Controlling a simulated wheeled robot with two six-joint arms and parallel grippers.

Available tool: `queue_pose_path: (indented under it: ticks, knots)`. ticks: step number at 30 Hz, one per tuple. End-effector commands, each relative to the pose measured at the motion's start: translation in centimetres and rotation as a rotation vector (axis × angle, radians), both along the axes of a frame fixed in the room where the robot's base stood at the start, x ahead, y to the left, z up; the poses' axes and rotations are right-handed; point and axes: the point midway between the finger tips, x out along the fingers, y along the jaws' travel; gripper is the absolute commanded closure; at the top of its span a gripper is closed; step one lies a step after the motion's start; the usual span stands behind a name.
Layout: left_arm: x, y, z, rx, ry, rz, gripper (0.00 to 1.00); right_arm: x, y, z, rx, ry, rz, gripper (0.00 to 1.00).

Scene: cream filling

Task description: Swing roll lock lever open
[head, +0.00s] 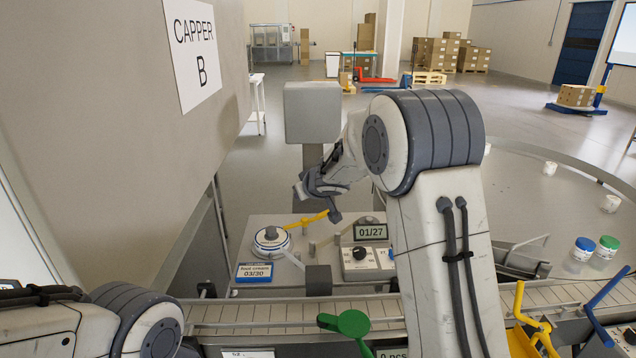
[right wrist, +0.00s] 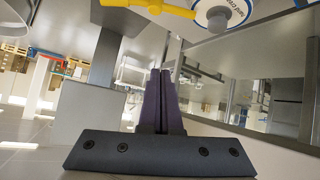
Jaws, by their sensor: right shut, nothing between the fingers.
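The yellow lock lever (head: 306,221) slants up to the right from the label roll (head: 271,240), which has a white and blue face and a grey hub. In the right wrist view the lever (right wrist: 172,9) and the roll (right wrist: 222,14) show at the top edge, partly cut off. My right gripper (head: 335,214) is shut and empty, its fingers close to the lever's free end in the head view. In the right wrist view its closed fingers (right wrist: 162,74) show a gap to the lever; I cannot tell any contact. My left gripper is out of view.
A control box with a dial (head: 361,257) and a 01/27 display (head: 371,232) stands right of the roll. A card reading 03/30 (head: 254,272) is in front of it. A conveyor (head: 260,312) crosses the front. A green lever (head: 345,323) stands nearer me.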

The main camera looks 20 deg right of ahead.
Motion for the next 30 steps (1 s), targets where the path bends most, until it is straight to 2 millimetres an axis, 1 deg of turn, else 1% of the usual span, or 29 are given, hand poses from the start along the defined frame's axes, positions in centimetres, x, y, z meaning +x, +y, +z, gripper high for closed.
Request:
queue_pose_path:
  ticks: [1, 3, 6, 9, 12, 23, 26, 30]
  knots:
    - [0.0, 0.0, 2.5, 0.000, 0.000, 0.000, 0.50, 1.5, -2.8, 1.2, 0.022, 0.000, 0.006, 1.00]
    - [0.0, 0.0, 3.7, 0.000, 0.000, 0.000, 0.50, 2.6, -5.2, 0.8, 0.056, 0.011, 0.032, 1.00]
    - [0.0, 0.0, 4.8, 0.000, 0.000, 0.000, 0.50, 3.1, -8.0, 0.0, 0.092, 0.040, 0.059, 1.00]
    - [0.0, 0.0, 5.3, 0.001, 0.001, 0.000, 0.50, 3.0, -9.4, -0.9, 0.114, 0.068, 0.074, 1.00]
    - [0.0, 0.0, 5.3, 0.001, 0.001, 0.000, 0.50, 2.9, -9.9, -1.3, 0.123, 0.080, 0.081, 1.00]
    - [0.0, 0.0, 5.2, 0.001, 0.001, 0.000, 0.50, 3.1, -9.7, -1.5, 0.122, 0.081, 0.083, 1.00]
    - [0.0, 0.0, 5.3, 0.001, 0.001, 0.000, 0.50, 3.7, -9.6, -2.1, 0.122, 0.080, 0.084, 1.00]
    - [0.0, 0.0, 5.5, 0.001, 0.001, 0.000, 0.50, 5.4, -9.0, -3.6, 0.122, 0.082, 0.086, 1.00]
